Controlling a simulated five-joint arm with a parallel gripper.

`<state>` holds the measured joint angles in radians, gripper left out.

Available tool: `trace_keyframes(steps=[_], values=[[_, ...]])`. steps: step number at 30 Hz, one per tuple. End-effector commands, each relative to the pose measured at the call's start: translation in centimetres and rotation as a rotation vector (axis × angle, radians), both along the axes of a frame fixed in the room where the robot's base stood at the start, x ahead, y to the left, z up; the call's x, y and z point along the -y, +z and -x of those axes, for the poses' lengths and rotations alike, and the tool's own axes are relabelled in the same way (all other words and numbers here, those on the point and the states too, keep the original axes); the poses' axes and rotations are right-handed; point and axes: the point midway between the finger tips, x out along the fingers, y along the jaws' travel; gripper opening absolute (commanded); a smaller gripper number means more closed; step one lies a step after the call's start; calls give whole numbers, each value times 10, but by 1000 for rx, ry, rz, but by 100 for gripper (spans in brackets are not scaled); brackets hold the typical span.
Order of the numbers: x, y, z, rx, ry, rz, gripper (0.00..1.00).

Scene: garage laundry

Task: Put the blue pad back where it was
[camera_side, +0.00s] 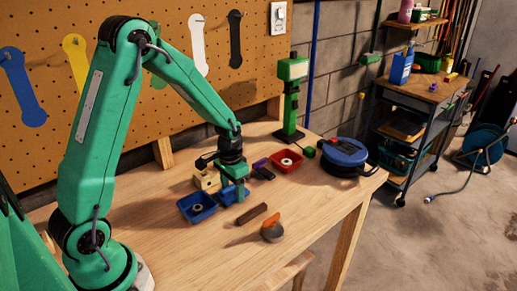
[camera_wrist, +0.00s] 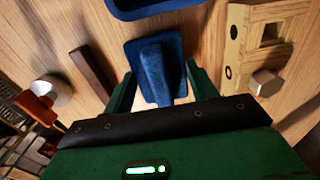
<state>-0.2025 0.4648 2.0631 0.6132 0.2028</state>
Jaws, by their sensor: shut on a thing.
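The blue pad (camera_wrist: 149,57) is a flat blue plate with a raised ridge, seen in the wrist view between my two green fingers. My gripper (camera_wrist: 160,78) is shut on its ridge. In the side view my gripper (camera_side: 235,184) points down over the table, with the blue pad (camera_side: 227,197) at its fingertips, partly hidden by the fingers. The pad is just right of a blue tray (camera_side: 184,207) that holds a pale ring. Whether the pad touches the table is hard to tell.
A wooden block (camera_side: 206,180) stands close behind the tray. A dark brown bar (camera_side: 252,214) and an orange-and-grey tool (camera_side: 271,232) lie in front. A red tray (camera_side: 292,167), a small black item (camera_side: 265,173) and a blue round case (camera_side: 343,150) are to the right.

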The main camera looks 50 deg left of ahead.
Motion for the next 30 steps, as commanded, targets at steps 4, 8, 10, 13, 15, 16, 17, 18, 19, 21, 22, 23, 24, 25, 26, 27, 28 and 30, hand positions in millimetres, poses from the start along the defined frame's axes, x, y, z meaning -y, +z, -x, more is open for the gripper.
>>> trace_keyframes(steps=[4, 8, 10, 13, 15, 16, 17, 18, 19, 21, 22, 23, 24, 25, 26, 27, 28, 30], values=[[0, -10, 0, 0, 0, 0, 36], [0, -11, 0, 0, 0, 0, 36], [0, -11, 0, 0, 0, 0, 36], [0, -11, 0, 0, 0, 0, 36], [0, -12, 0, 0, 0, 0, 36], [0, -13, 0, -1, 0, 0, 36], [0, -14, 0, -1, 0, 0, 36], [0, -14, 0, -1, 0, 0, 61], [0, -14, 0, -1, 0, 0, 67], [0, -14, 0, 0, 0, 0, 79], [0, -14, 0, 0, 0, 0, 79], [0, -14, 0, 0, 0, 0, 79], [0, -14, 0, 0, 0, 0, 79], [0, -14, 0, 0, 0, 0, 79], [0, -14, 0, 0, 0, 0, 79], [0, -13, 0, 0, 0, 0, 79], [0, -13, 0, 0, 0, 0, 79], [0, -13, 0, 0, 0, 0, 79]])
